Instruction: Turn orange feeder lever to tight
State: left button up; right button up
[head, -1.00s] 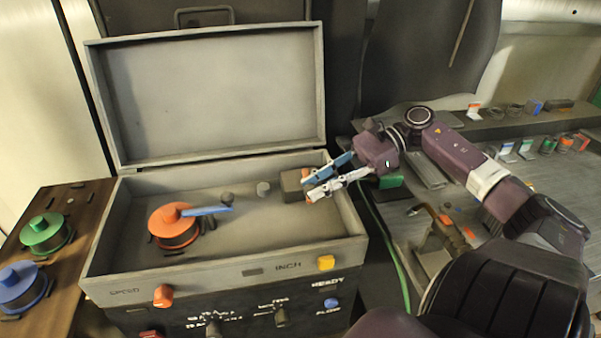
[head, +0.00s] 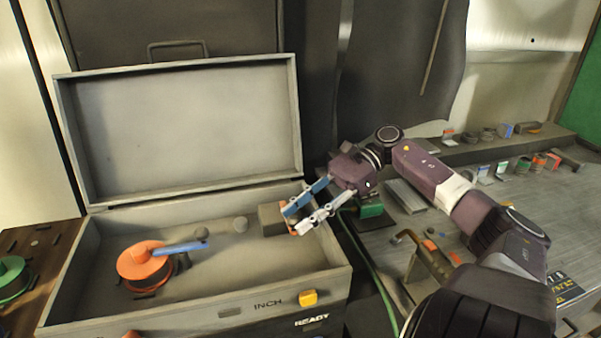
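The grey feeder case (head: 95,207) stands open at the left, its lid tilted back. Inside it, at the left, sits an orange spool (head: 142,262) with a blue bar (head: 180,248) pointing right from its top. A dark grey block (head: 270,219) stands at the inner right side. My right gripper (head: 292,219) is at this block, with its blue and white fingers apart. A small orange piece (head: 294,233) shows by the white fingertip, mostly hidden; I cannot tell whether it is the lever or whether the fingers touch it. My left gripper is out of view.
A yellow-orange button (head: 308,298) is on the case front. A green spool (head: 12,278) is on the wooden table at the left. A bench (head: 495,225) with small parts lies at the right. A green cable (head: 372,270) hangs beside the case.

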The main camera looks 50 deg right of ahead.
jog(key=shift+d, duration=0.1)
jog(key=v, duration=1.2)
jog(key=shift+f, duration=0.15)
dwell(0.6)
